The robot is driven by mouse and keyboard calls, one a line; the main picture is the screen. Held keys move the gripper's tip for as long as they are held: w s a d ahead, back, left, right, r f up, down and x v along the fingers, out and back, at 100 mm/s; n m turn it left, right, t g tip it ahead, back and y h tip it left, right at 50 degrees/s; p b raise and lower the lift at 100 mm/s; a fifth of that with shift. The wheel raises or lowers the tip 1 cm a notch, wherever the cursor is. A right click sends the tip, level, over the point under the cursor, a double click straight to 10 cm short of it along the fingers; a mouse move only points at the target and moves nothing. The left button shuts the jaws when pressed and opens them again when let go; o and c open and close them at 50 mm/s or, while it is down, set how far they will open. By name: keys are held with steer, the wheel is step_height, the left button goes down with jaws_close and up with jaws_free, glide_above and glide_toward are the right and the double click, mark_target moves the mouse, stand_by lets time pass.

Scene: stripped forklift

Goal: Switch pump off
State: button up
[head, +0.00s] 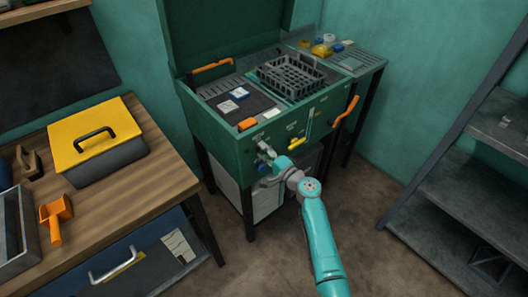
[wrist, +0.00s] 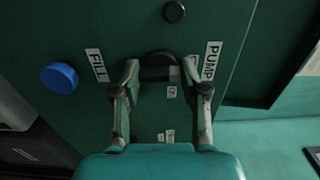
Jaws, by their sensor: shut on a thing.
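The green machine cabinet (head: 222,138) stands against the wall, and my gripper (head: 268,155) is at its front panel. In the wrist view my gripper (wrist: 161,80) has one finger on each side of a dark round pump switch (wrist: 160,73) and is shut on it. The PUMP label (wrist: 211,60) is just right of the switch. A small label (wrist: 172,92) sits between the fingers, and its text is hard to read. More small labels (wrist: 165,136) lie closer to the wrist. The exact angle of the switch is hard to tell.
A blue knob (wrist: 60,77) by the FILL label (wrist: 97,65) and a small dark knob (wrist: 174,12) are on the same panel. An orange handle (head: 344,113) and a yellow lever (head: 297,143) are farther right. A workbench (head: 155,165) stands left, shelving (head: 440,190) right.

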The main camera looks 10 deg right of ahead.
steer(key=shift+f, duration=0.1)
stand_by(0.3)
steer(key=o, duration=1.1)
steer(key=shift+o, duration=0.2)
steer(key=shift+s, duration=0.1)
steer(key=v, duration=1.1)
steer(key=shift+s+d, duration=0.25)
steer(key=shift+s, duration=0.1)
